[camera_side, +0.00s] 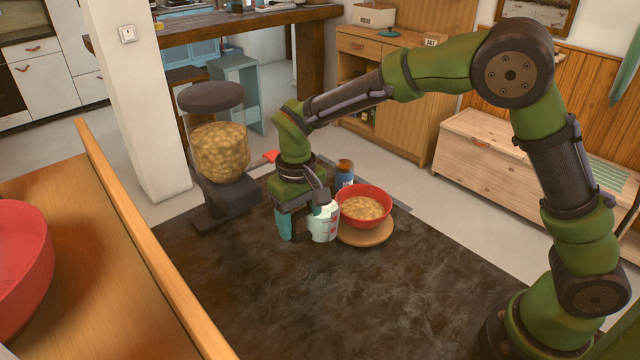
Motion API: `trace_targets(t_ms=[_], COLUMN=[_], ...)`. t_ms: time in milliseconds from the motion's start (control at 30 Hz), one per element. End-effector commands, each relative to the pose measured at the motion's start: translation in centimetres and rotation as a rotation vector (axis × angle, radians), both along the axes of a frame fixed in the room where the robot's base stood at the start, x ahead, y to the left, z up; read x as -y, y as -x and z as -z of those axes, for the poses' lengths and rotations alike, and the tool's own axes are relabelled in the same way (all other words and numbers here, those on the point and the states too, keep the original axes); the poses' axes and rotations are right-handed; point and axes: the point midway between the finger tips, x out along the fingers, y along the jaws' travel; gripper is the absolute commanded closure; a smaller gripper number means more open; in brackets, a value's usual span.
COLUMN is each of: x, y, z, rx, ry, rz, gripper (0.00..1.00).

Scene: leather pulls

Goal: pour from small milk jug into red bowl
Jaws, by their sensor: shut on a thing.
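The small milk jug (323,226) is pale with a red mark on its side. It appears upright or nearly so, just left of the red bowl. My gripper (306,222) is shut on the jug, and its fingers and wrist hide part of it. I cannot tell whether the jug touches the surface below. The red bowl (384,190) stands on a round wooden board (367,239) and holds tan, lumpy contents. No stream shows between jug and bowl.
A dispenser (219,150) with tan pieces stands at the left of the dark tabletop (300,300). A dark blue jar (345,172) stands behind the bowl. A large red bowl (22,262) sits at the left edge. The tabletop's front is clear.

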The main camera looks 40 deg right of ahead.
Motion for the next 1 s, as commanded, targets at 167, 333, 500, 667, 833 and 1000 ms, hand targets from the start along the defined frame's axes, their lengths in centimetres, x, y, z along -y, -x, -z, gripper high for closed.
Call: trace_targets(t_ms=[167, 333, 500, 667, 833, 1000], x=[0.0, 0.9, 2.3, 2.2, 2.6, 3.4], y=[-0.6, -0.5, -0.4, -0.3, -0.3, -0.3], z=[-0.7, -1.2, -1.8, -1.9, -2.1, -2.5], rx=[0.001, 0.009, 0.017, 0.019, 0.021, 0.027], ry=[-0.018, -0.117, -0.283, -0.322, -0.352, -0.427], rz=[0.033, 0.042, 0.045, 0.032, 0.037, 0.037], gripper=[0.88, 0.88, 0.88, 0.88, 0.88, 0.88])
